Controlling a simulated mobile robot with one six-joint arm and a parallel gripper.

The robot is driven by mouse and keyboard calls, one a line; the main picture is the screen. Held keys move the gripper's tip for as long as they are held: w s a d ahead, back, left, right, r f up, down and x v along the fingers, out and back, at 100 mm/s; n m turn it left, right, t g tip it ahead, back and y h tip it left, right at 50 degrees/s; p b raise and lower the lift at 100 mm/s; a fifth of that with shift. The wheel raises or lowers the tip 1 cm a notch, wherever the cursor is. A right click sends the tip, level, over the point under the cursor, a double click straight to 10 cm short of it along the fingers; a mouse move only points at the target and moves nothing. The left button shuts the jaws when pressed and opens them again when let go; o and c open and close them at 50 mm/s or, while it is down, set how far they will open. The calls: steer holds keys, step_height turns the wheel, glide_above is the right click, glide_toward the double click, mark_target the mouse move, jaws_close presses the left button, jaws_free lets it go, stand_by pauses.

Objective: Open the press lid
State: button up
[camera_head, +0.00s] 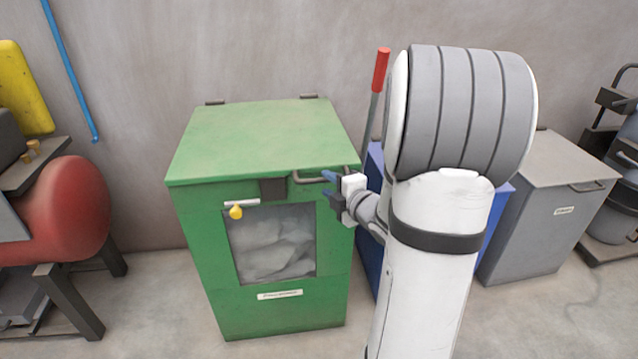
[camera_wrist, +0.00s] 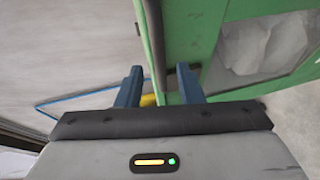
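The green press (camera_head: 212,255) stands against the wall with its flat green lid (camera_head: 258,138) closed. A dark bar handle (camera_head: 318,179) sticks out from the lid's front edge. My gripper (camera_head: 330,189) is at the right end of the handle. In the wrist view my gripper's (camera_wrist: 159,74) blue fingers are apart, and the dark handle (camera_wrist: 154,45) runs into the gap between them. I cannot tell whether either finger touches it.
A red-tipped lever (camera_head: 381,70) rises behind my arm, beside a blue box (camera_head: 374,160). A grey lidded bin (camera_head: 545,200) stands at right. A red drum (camera_head: 62,212) on a dark frame is at left. The floor before the press is clear.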

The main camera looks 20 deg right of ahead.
mark_target(323, 181)
steer(key=x, duration=0.4)
steer(key=shift+c, duration=0.5)
jaws_close()
steer(key=shift+a, duration=0.1)
